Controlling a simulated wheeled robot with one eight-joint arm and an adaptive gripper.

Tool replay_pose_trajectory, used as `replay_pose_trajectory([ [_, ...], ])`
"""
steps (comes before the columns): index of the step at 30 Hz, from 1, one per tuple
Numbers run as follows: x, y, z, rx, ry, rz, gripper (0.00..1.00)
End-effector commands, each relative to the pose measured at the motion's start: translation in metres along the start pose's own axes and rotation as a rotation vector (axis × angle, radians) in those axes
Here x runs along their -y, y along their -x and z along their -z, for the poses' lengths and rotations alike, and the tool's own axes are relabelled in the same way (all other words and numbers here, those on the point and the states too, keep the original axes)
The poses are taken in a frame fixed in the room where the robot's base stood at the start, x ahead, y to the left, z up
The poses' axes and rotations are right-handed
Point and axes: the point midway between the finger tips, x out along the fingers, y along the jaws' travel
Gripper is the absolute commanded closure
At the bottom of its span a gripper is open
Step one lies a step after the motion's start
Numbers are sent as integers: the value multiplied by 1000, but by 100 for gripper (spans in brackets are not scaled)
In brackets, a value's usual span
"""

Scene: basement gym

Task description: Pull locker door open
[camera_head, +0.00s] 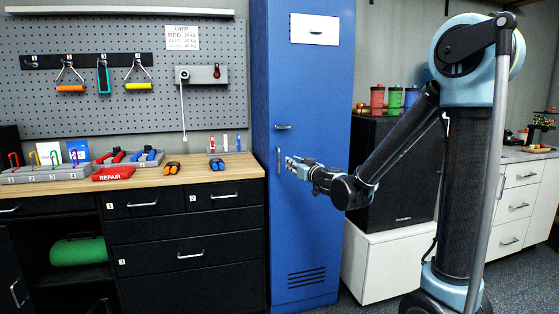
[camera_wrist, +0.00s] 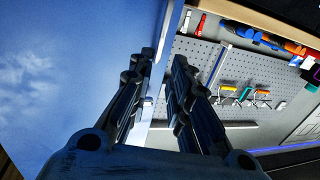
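The tall blue locker (camera_head: 310,75) stands between the workbench and the white cabinet. Its door looks shut. A slim vertical handle (camera_head: 279,160) is at the door's left side, below a small horizontal fitting (camera_head: 283,127). My gripper (camera_head: 290,163) is in front of the door, just right of the vertical handle. In the wrist view the fingers (camera_wrist: 164,58) are apart, beside the blue door surface (camera_wrist: 65,75). A pale strip (camera_wrist: 147,112) shows between them; I cannot tell whether it is the handle or the locker edge. Contact is not clear.
A wooden workbench (camera_head: 225,172) with black drawers stands left of the locker, with tools and racks on it. A pegboard (camera_head: 110,100) hangs behind. Right of the locker, a black speaker box (camera_head: 405,195) sits on a white cabinet (camera_head: 385,262) below my arm.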

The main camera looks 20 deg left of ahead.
Motion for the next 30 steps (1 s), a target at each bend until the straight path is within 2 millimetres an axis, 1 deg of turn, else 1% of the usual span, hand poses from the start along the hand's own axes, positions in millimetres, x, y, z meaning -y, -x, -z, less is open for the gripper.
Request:
replay_pose_trajectory([
  [3, 0, -19, 0, 0, 0, 0, 82],
  [18, 0, -97, 1, 1, 0, 0, 82],
  [21, 0, -110, 1, 1, 0, 0, 82],
  [25, 0, -121, 1, 1, 0, 0, 82],
  [30, 0, -128, 1, 1, 0, 0, 82],
])
